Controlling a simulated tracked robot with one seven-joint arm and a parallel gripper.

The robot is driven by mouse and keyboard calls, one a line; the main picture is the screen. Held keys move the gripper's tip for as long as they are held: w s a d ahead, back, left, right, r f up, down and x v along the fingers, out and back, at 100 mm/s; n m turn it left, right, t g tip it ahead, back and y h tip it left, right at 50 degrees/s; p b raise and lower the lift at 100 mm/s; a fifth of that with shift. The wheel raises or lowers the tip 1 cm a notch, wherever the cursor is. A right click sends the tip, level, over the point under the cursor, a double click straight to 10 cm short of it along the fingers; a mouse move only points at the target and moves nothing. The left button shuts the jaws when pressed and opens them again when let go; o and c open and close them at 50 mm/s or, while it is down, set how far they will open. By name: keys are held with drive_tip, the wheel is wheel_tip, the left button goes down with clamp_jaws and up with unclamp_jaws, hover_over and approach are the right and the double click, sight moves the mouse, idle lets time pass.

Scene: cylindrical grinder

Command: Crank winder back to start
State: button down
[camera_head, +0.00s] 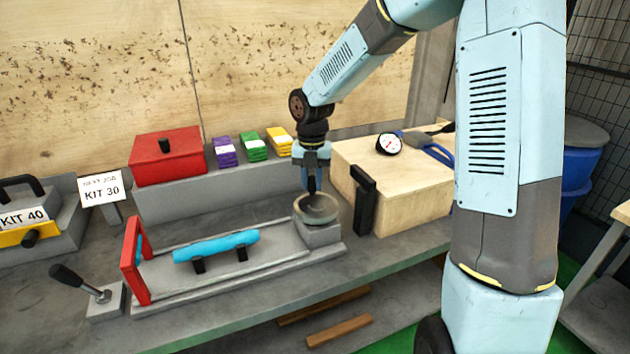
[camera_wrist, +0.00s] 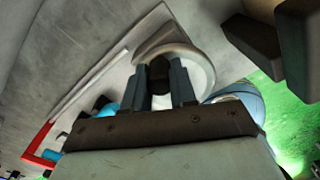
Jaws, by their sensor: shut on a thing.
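The winder's round grey handwheel (camera_head: 317,208) sits on a block at the right end of the cylindrical grinder's bed (camera_head: 210,290). My gripper (camera_head: 311,190) points down at the wheel from above. In the wrist view the two fingers (camera_wrist: 160,85) are shut on a dark knob (camera_wrist: 159,70) at the wheel rim (camera_wrist: 205,65). In the head view the knob is mostly hidden by the gripper. A blue cylinder (camera_head: 216,245) rests on two black supports left of the wheel, and a red frame (camera_head: 132,262) stands at the bed's left end.
A wooden box (camera_head: 400,200) with a dial gauge (camera_head: 389,144) and a black upright post (camera_head: 364,200) stand close right of the wheel. A red box (camera_head: 166,158) and coloured packs (camera_head: 253,146) sit behind. A black-knobbed lever (camera_head: 82,283) is at the left front.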

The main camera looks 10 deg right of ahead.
drive_tip(key=shift+a+n, duration=0.2)
drive_tip(key=shift+n, duration=0.3)
drive_tip(key=c, duration=0.9)
unclamp_jaws()
wheel_tip(320, 180, up, 14)
drive_tip(key=shift+f, duration=0.15)
